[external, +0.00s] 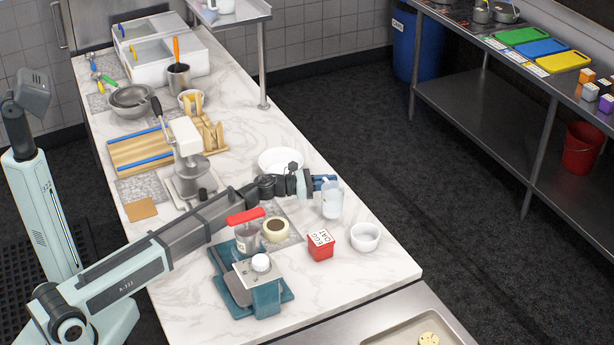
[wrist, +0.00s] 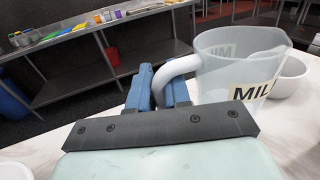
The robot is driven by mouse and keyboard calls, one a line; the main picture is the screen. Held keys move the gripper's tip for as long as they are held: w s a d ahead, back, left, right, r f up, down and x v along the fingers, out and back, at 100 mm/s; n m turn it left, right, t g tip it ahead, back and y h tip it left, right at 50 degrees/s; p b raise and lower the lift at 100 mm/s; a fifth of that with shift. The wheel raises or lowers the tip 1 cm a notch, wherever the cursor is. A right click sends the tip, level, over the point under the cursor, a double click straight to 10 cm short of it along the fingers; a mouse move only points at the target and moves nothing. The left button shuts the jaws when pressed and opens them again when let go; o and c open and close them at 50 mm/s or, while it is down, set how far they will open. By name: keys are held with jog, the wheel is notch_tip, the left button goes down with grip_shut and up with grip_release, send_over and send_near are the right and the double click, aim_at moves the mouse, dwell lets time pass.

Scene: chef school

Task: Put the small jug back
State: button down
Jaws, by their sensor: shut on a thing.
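The small jug (external: 332,200) is a translucent jug near the right edge of the marble counter. In the wrist view the jug (wrist: 238,65) is upright and has a label starting "MIL" and a white handle (wrist: 170,70). My gripper (external: 325,182) reaches it from the left. In the wrist view the blue fingers of my gripper (wrist: 160,88) are shut on the handle. I cannot tell whether the jug's base touches the counter.
A white bowl (external: 365,236) and a red box (external: 320,244) stand in front of the jug. The counter's right edge is close.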

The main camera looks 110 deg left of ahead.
jog(key=shift+f, duration=1.3)
jog(key=shift+f, duration=0.1)
jog(key=c, duration=1.1)
grip_release()
jog(key=shift+f, duration=0.1)
jog(key=v, duration=1.4)
jog(key=shift+a+f, duration=0.15)
